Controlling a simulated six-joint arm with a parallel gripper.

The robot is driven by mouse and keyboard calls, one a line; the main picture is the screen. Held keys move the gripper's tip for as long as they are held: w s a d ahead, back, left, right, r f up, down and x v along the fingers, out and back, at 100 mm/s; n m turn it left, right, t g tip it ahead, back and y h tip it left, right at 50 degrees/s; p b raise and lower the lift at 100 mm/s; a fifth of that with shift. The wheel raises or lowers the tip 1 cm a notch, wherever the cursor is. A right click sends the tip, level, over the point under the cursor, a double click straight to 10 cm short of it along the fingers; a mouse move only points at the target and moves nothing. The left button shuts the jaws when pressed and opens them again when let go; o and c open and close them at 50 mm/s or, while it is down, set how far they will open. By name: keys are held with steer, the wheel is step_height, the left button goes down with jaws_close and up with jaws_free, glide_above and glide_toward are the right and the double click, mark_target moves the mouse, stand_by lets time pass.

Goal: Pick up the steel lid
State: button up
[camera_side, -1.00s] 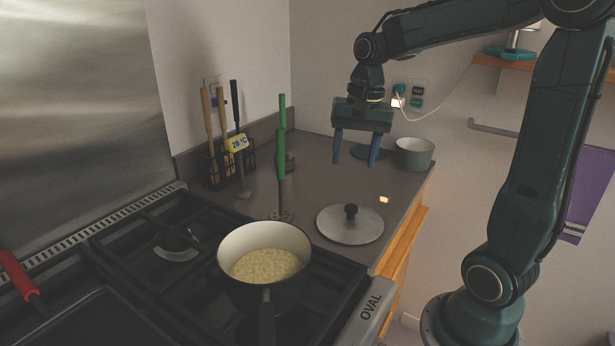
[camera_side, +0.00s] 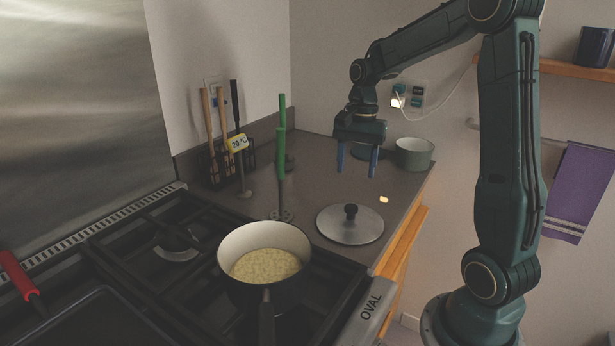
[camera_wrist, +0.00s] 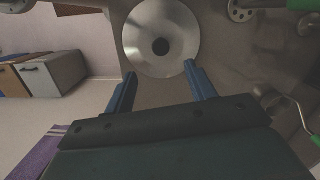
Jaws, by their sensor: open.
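The steel lid (camera_side: 349,229) is a round grey disc with a black knob (camera_side: 351,211) on top. It lies flat on the dark counter, right of the pot. In the wrist view the lid (camera_wrist: 178,22) is at the top centre, with its knob (camera_wrist: 161,46) facing me. My gripper (camera_side: 357,174) is open and empty, in the air above the counter, behind and above the lid. In the wrist view my two blue fingers (camera_wrist: 160,80) point toward the lid, one to each side of its knob, apart from it.
A pot (camera_side: 264,235) with yellowish food stands on the stove's black grates (camera_side: 140,222). A green-handled utensil (camera_side: 282,150) stands behind the lid. A black utensil rack (camera_side: 228,163) is at the back left. A grey-green bowl (camera_side: 414,154) sits right of my gripper, near the counter edge.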

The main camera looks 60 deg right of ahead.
mark_target(351, 206)
steer(key=f, duration=0.6)
steer(key=shift+s+a+f, duration=0.1)
steer(key=shift+a+f, duration=0.1)
steer(key=shift+a, duration=0.15)
steer(key=shift+a+f, duration=0.2)
steer(key=shift+f, duration=1.1)
steer(key=shift+a+f, duration=0.15)
steer(key=shift+f, duration=1.15)
jaws_close()
steer(key=shift+r, duration=0.2)
step_height(351, 206, up, 20)
